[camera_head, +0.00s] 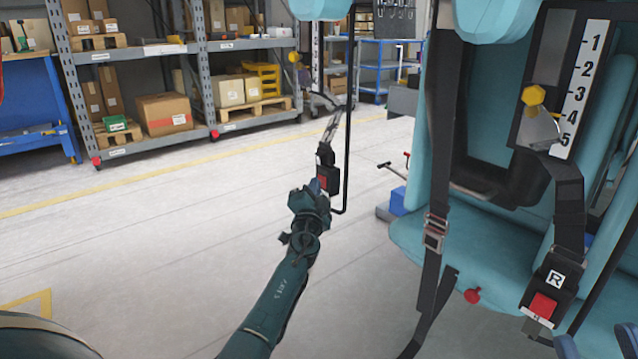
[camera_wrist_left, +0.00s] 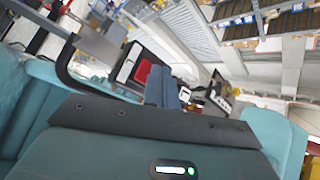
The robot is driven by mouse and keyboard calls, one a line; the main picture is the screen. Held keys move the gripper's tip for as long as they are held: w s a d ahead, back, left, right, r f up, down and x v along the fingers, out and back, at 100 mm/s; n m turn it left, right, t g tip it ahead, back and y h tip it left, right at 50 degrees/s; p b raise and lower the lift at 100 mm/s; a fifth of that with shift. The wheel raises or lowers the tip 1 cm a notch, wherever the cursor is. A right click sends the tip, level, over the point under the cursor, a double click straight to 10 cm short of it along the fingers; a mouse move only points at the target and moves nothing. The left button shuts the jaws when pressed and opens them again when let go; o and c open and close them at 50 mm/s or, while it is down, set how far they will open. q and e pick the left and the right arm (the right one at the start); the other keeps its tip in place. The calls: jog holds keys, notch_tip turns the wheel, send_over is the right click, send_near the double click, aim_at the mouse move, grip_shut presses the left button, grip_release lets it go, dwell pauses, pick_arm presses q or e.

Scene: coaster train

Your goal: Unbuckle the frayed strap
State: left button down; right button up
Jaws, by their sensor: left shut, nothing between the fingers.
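A black buckle with a red button (camera_head: 331,180) hangs at mid-picture below a narrow strap (camera_head: 333,127); the strap looks light at its edges, but fraying is too small to tell. My left gripper (camera_head: 317,188) is shut and empty, its fingertips beside the buckle's red button; contact cannot be told. In the left wrist view the shut fingers (camera_wrist_left: 163,88) stand beside the red button (camera_wrist_left: 142,71). A second buckle (camera_head: 545,300), marked R, hangs at right on a dark strap (camera_head: 570,205). What seems my right gripper (camera_head: 538,327) is at its lower edge, mostly cut off.
A teal seat (camera_head: 470,270) fills the right side, with a dark strap and metal buckle (camera_head: 434,235) in front. A numbered scale (camera_head: 582,85) with a yellow knob (camera_head: 533,95) is above. A thin black bar (camera_head: 349,120) runs beside the hanging buckle. Open floor lies left.

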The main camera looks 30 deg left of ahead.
pick_arm(q)
jog(key=shift+s+f, duration=0.1)
jog(key=shift+f, duration=0.1)
pick_arm(e)
jog(key=shift+w+a+f+h, duration=0.1)
jog(key=shift+w+f+h, duration=0.05)
jog(key=shift+f, duration=0.4)
jog(key=shift+w+a+f+h, duration=0.1)
jog(key=shift+f+h, duration=0.05)
jog(key=shift+f, duration=0.35)
pick_arm(q)
jog(key=shift+s+a+f+p, duration=0.1)
jog(key=shift+s+a+p, duration=0.2)
jog(key=shift+s, duration=0.45)
pick_arm(e)
jog(key=shift+r, duration=0.25)
pick_arm(q)
jog(key=shift+s, duration=0.1)
pick_arm(e)
jog(key=shift+d+r, duration=0.1)
jog(key=shift+r, duration=0.1)
pick_arm(q)
jog(key=s, duration=0.1)
jog(key=s+a+p, duration=0.1)
jog(key=s, duration=0.1)
jog(key=s+a+p, duration=0.1)
jog(key=shift+s, duration=0.2)
pick_arm(e)
jog(key=shift+r, duration=0.85)
jog(key=shift+r, duration=0.2)
